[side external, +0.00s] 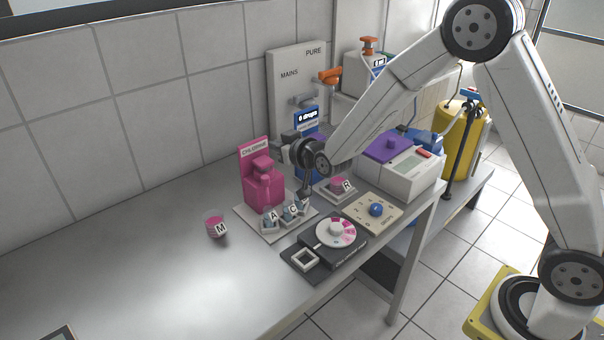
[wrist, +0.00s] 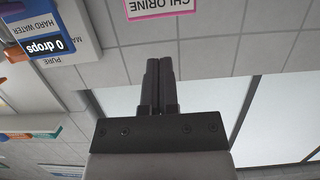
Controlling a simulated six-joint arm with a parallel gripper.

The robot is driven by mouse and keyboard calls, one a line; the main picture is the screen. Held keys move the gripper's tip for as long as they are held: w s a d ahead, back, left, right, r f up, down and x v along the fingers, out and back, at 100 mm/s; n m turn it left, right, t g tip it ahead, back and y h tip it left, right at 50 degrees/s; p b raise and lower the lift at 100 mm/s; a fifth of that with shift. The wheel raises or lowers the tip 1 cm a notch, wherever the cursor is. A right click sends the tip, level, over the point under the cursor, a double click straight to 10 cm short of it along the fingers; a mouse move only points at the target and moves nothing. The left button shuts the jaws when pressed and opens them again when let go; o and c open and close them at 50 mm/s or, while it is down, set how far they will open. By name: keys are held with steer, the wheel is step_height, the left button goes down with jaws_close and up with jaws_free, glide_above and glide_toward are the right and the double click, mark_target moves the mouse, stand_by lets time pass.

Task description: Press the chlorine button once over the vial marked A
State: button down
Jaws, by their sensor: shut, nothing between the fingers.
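The pink chlorine dispenser (side external: 263,190) stands on a pale tray on the bench, with a CHLORINE sign (side external: 254,150) behind it. The sign also shows at the top of the wrist view (wrist: 160,7). The button itself is too small to tell apart. The vial marked A (side external: 270,218) stands in front of the dispenser, at the left of a short row with the vial marked C (side external: 290,213). My gripper (side external: 305,194) is shut and empty, pointing down just right of the dispenser, near the right end of the row. Its shut fingers show in the wrist view (wrist: 159,62).
A pink jar marked M (side external: 216,228) stands left on the bench; one marked R (side external: 343,186) is right of my gripper. A colour disc (side external: 336,232) and a blue-knobbed box (side external: 376,210) lie in front. A display reads 0 drops (wrist: 50,45).

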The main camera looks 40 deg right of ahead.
mark_target(268, 163)
steer(key=x, duration=0.4)
steer(key=shift+w, duration=0.3)
step_height(268, 163, down, 2)
steer(key=shift+s+f, duration=0.1)
steer(key=shift+f, duration=0.95)
steer(key=shift+f, duration=0.1)
